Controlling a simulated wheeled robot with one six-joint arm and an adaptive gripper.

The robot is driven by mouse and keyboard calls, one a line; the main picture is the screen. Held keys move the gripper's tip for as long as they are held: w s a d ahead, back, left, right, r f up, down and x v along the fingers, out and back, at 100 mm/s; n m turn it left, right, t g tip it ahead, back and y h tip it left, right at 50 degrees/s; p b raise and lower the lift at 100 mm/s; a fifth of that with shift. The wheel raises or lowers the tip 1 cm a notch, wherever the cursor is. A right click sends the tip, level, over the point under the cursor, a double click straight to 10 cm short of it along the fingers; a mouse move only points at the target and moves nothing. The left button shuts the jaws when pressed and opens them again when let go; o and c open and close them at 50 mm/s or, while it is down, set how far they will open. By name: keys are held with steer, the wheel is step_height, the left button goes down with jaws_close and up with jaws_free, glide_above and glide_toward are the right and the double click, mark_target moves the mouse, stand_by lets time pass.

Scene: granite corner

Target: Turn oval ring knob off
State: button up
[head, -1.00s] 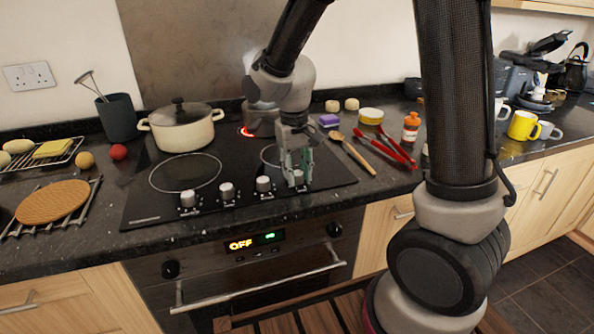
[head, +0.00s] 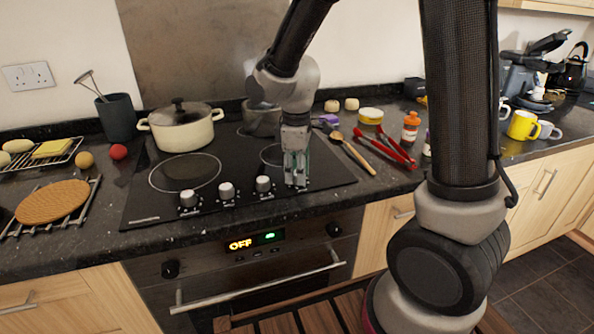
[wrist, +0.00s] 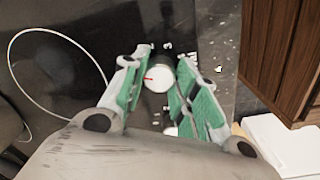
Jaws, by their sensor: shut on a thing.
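My gripper (head: 297,180) is down at the right end of the row of knobs on the hob's front. In the wrist view its two green-padded fingers (wrist: 157,75) are shut on a round pale knob (wrist: 159,79), one on each side. A red mark on the knob points to the left. In the head view the fingers hide this knob. Three other silver knobs, such as the one beside it (head: 264,185), stand to its left. The black hob (head: 150,205) has ring outlines; I see no red glow on it.
A cream lidded pot (head: 182,130) stands at the back left of the hob. A grey pan (head: 258,120) stands behind my gripper. A wooden spoon (head: 352,153) and red tongs (head: 388,150) lie to the right. The oven display (head: 255,243) reads OFF.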

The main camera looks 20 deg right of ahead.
steer(key=n, duration=0.3)
steer(key=shift+n, duration=0.5)
steer(key=o, duration=1)
steer(key=r, duration=1.2)
steer(key=shift+s, duration=0.25)
